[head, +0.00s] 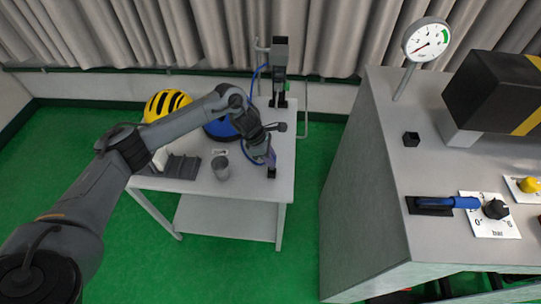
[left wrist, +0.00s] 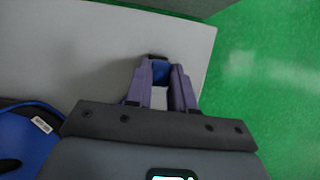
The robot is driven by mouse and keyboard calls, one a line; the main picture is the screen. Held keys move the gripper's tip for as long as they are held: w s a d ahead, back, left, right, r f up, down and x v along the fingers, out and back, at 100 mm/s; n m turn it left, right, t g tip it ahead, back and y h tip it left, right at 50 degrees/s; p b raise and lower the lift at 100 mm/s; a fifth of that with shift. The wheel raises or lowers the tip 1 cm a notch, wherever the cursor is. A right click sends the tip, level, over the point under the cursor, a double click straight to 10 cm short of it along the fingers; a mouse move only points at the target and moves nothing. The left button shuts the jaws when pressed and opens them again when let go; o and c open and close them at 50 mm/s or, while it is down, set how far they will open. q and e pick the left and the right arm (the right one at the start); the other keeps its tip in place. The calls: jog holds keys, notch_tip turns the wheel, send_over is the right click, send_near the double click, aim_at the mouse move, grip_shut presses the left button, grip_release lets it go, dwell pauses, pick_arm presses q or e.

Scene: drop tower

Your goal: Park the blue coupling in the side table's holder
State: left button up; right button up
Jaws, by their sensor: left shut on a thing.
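My left gripper (head: 270,160) is low over the right part of the white side table (head: 235,188). In the left wrist view, its purple fingers (left wrist: 164,88) are shut on the blue coupling (left wrist: 161,72), which shows between them near their tips. The coupling is mostly hidden by the gripper in the head view. A small black block (head: 272,173) shows right at the fingertips, probably the holder. Its dark edge also shows just past the fingers in the left wrist view (left wrist: 156,57). I cannot tell whether the coupling sits in it. My right gripper is not in view.
On the side table are a grey cup (head: 221,167), a grey rack (head: 182,167), a yellow helmet (head: 163,104), a blue helmet (head: 218,130) and a dark stand (head: 280,70) with a blue hose. At right, a grey bench (head: 395,165) carries a gauge (head: 427,41) and a blue-handled lever (head: 455,202).

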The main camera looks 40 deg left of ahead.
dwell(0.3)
pick_arm(q)
jog(key=shift+f+b, duration=0.3)
jog(key=shift+b, duration=0.1)
dwell(0.4)
jog(key=shift+f, duration=0.2)
jog(key=shift+f+b, duration=0.9)
jog(key=shift+b, duration=0.1)
jog(key=shift+f+b, duration=0.3)
jog(key=shift+f, duration=0.1)
jog(key=shift+f+b, duration=0.2)
jog(key=shift+b, duration=0.2)
jog(key=o, duration=0.9)
